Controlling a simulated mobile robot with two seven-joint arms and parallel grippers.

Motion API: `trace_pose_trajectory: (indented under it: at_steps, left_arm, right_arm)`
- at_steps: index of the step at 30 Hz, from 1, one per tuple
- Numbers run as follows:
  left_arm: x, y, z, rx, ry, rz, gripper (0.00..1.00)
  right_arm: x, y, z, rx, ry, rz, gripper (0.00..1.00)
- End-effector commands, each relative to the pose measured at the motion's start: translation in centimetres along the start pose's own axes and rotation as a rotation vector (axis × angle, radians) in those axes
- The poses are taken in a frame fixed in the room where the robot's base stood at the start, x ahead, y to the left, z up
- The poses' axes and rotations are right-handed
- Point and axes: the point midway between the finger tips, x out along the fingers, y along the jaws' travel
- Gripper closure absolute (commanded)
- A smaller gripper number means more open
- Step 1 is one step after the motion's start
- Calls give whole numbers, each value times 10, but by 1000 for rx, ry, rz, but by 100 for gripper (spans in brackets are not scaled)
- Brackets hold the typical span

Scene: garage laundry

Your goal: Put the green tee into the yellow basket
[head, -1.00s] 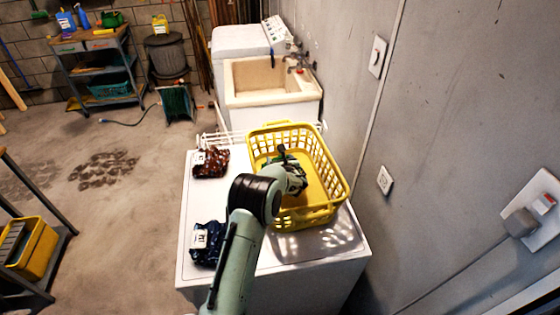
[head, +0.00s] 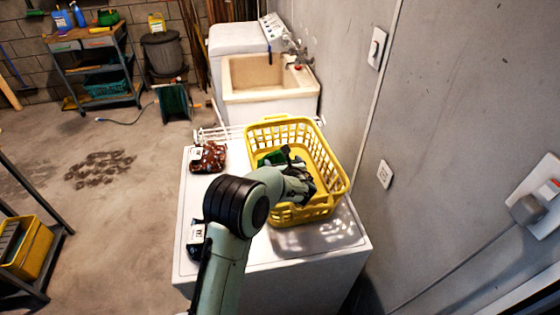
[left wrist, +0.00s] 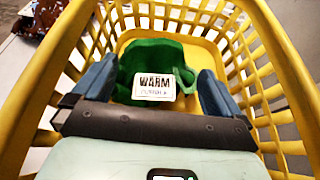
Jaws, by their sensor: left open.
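The green tee (left wrist: 150,62) lies crumpled on the floor of the yellow basket, with a white label reading WARM on it. It also shows in the head view (head: 270,159), partly hidden by my gripper. The yellow basket (head: 330,160) stands on the white machine top, and its walls surround the tee in the left wrist view (left wrist: 275,60). My left gripper (left wrist: 152,88) is inside the basket, open, its blue fingers apart on either side of the tee. It also shows in the head view (head: 292,165). My right gripper is not in view.
A brown patterned cloth (head: 208,157) lies on the white machine (head: 250,262) left of the basket. A dark blue cloth (head: 195,240) is mostly hidden behind my arm. A wall stands close on the right. A sink (head: 265,78) is behind.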

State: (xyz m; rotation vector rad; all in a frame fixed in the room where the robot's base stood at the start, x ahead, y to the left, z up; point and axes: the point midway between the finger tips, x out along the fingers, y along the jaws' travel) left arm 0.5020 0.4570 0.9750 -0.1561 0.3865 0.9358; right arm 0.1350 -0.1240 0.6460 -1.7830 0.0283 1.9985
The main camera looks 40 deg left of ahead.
Motion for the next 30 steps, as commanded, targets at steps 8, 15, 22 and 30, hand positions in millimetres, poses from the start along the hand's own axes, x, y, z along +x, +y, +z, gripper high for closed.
trace_pose_trajectory:
  at_steps: [8,15,22,30]
  left_arm:
    - [-34,0,1,0,-1,-1,0]
    - [-37,-1,2,0,-1,-1,0]
    - [-37,-1,2,-1,-1,-1,0]
    - [-38,-1,6,-46,25,-8,0]
  right_arm:
    - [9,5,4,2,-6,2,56]
    - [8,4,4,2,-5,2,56]
    - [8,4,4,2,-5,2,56]
    - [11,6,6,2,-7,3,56]
